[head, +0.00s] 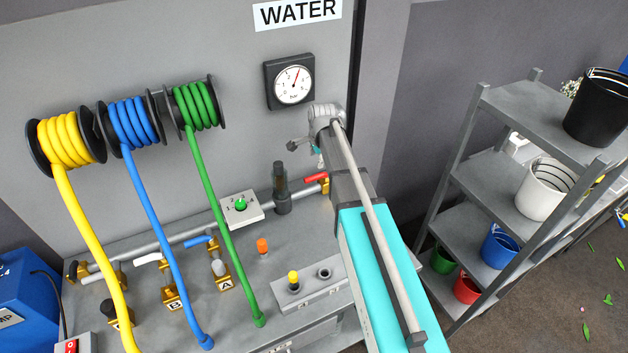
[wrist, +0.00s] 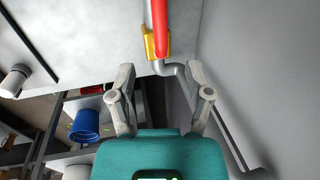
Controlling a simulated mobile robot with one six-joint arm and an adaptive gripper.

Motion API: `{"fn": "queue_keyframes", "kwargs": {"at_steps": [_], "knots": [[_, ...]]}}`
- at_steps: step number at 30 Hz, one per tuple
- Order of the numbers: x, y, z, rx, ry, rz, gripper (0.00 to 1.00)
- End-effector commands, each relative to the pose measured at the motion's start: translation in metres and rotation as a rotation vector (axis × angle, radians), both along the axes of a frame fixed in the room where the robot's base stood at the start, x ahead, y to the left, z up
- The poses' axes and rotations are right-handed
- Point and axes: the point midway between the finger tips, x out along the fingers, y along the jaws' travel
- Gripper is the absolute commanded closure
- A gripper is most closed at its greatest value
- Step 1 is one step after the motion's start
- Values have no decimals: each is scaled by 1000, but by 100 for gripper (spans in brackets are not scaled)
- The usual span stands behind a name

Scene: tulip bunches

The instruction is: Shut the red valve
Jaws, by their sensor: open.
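The red valve has a red lever handle (head: 315,177) on a brass body (head: 325,186), at the right end of the grey pipe along the back of the bench. The lever lies roughly along the pipe. In the wrist view the red lever (wrist: 160,25) and the brass body (wrist: 149,46) are at top centre, just beyond my fingertips. My gripper (wrist: 160,72) is open and empty, its fingers apart on either side below the valve. In the head view my gripper (head: 318,151) is above the valve, partly hidden by my arm.
A dark upright fitting (head: 281,188) stands left of the valve. A pressure gauge (head: 290,83) hangs on the wall above. Blue (head: 204,242) and white (head: 148,259) levers sit farther left, near a green hose (head: 212,190). A bucket shelf (head: 497,190) stands right.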

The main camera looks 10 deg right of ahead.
Motion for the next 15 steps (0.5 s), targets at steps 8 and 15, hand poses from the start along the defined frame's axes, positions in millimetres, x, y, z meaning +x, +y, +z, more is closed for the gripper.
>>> {"fn": "queue_keyframes", "kwargs": {"at_steps": [8,15], "knots": [[5,1,-26,0,0,0,35],[8,2,-44,0,0,0,35]]}}
